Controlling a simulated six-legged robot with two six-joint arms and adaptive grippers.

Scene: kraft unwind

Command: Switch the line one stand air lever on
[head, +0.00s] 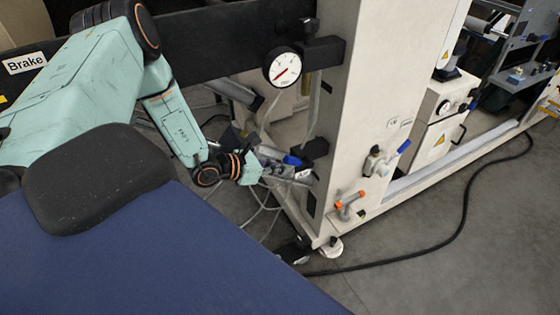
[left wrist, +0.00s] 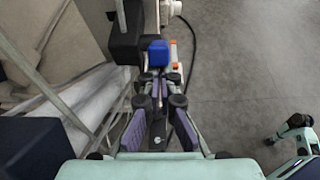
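A blue lever handle (head: 292,160) sits on the near side of the cream machine column, beside a black block. It shows in the left wrist view as a blue block (left wrist: 157,52) straight beyond the fingertips. My left gripper (head: 286,172) is at this handle, low beside the column. In the left wrist view its two fingers (left wrist: 159,88) stand apart with a narrow gap, just short of the blue handle. Whether a finger touches the handle I cannot tell. The lever's pivot is hidden.
A second blue lever (head: 403,146) and an orange-handled valve (head: 350,201) are on the column's other face. A round gauge (head: 282,67) hangs above. Hoses and a metal frame lie around the gripper. A black cable (head: 455,232) crosses the floor.

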